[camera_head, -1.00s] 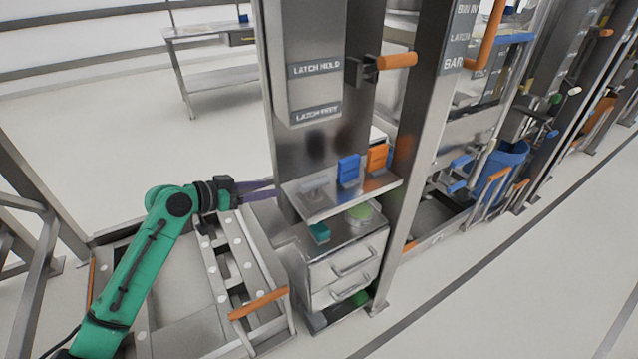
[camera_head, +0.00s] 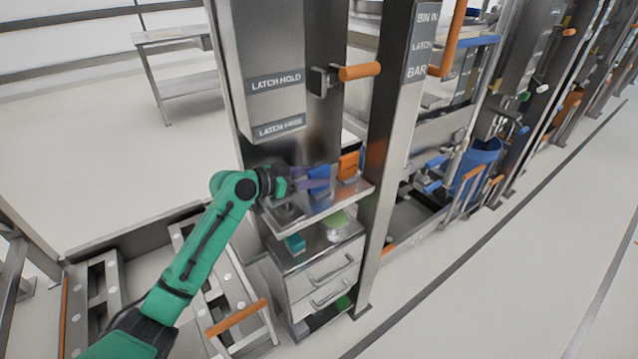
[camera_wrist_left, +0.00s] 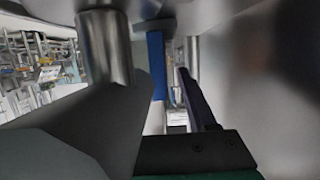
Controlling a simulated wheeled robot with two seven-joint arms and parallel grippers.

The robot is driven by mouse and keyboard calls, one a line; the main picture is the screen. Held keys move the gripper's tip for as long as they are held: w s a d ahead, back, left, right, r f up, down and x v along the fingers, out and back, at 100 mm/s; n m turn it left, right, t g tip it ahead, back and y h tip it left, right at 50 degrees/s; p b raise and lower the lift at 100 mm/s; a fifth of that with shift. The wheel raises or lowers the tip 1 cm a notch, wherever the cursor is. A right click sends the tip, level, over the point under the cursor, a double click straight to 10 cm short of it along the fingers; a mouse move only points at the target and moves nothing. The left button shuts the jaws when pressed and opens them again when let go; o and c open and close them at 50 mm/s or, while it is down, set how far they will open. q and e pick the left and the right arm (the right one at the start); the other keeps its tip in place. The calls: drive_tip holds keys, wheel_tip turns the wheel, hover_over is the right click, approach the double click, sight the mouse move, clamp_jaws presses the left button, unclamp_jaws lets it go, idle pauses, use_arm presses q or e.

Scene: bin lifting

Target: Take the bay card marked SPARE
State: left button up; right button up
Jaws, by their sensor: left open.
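A blue card (camera_head: 318,194) and an orange card (camera_head: 348,165) stand side by side on the small metal shelf (camera_head: 318,211) of the post. No SPARE marking is readable on either. My left gripper (camera_head: 314,178) is open, its purple fingers at the blue card and partly covering it; I cannot tell whether they touch it. In the left wrist view a blue upright piece (camera_wrist_left: 156,66), likely the blue card, shows beside one dark finger (camera_wrist_left: 198,100). The other finger is not clear there. My right gripper is not in view.
A drawer cabinet (camera_head: 322,278) with a teal block (camera_head: 295,243) and a green round item (camera_head: 337,219) on top stands under the shelf. A latch box (camera_head: 262,60) hangs above. The post (camera_head: 385,150) closes in the shelf's right side. An orange-handled latch (camera_head: 358,71) sticks out above.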

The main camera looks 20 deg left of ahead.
use_arm(q)
drive_tip(key=shift+w+d+f, duration=0.1)
drive_tip(key=shift+w+d, duration=0.05)
drive_tip(key=shift+w, duration=0.05)
drive_tip(key=shift+s, duration=0.1)
clamp_jaws()
